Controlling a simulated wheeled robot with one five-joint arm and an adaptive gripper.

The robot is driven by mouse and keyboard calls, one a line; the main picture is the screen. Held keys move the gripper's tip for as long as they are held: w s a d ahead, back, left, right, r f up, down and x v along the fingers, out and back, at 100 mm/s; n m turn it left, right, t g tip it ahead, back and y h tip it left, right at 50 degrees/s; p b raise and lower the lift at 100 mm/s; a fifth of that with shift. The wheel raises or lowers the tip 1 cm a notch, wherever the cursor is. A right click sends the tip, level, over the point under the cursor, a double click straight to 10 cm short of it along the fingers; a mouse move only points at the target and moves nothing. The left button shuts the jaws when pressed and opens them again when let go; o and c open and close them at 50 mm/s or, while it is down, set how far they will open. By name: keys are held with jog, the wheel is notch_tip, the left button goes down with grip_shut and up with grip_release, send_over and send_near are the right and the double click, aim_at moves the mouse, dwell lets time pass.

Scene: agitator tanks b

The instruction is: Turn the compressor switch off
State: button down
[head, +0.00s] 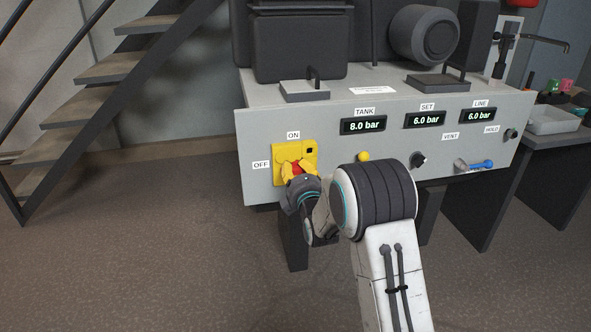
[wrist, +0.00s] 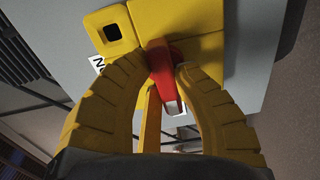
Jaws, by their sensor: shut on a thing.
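The compressor switch has a yellow plate (head: 309,149) on the left of the grey panel, with a red handle (head: 297,168) on it. The ON label (head: 293,135) is above the plate and the OFF label (head: 261,165) is to its left. My gripper (head: 297,169) is at the switch, its yellow fingers on both sides of the red handle. In the wrist view the red handle (wrist: 167,75) sits between the curved fingers of my gripper (wrist: 165,75), which are shut on it. The fingers partly hide the handle in the head view, and its exact angle is hard to tell.
The panel also carries a yellow knob (head: 363,156), a black knob (head: 417,160) and a blue lever (head: 482,164). Displays read 8.0, 6.0 and 6.0 bar. Stairs (head: 110,70) stand at the left, and a side table with a tray (head: 553,121) at the right. The floor at left is clear.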

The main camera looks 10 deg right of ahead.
jog(key=shift+w+r, duration=0.1)
jog(key=shift+r, duration=0.1)
jog(key=c, duration=1.4)
grip_release()
jog(key=o, duration=0.5)
jog(key=shift+f, duration=0.2)
jog(key=shift+c, duration=0.2)
jog(key=s, duration=1.2)
jog(key=shift+d, duration=0.1)
jog(key=shift+r, duration=0.1)
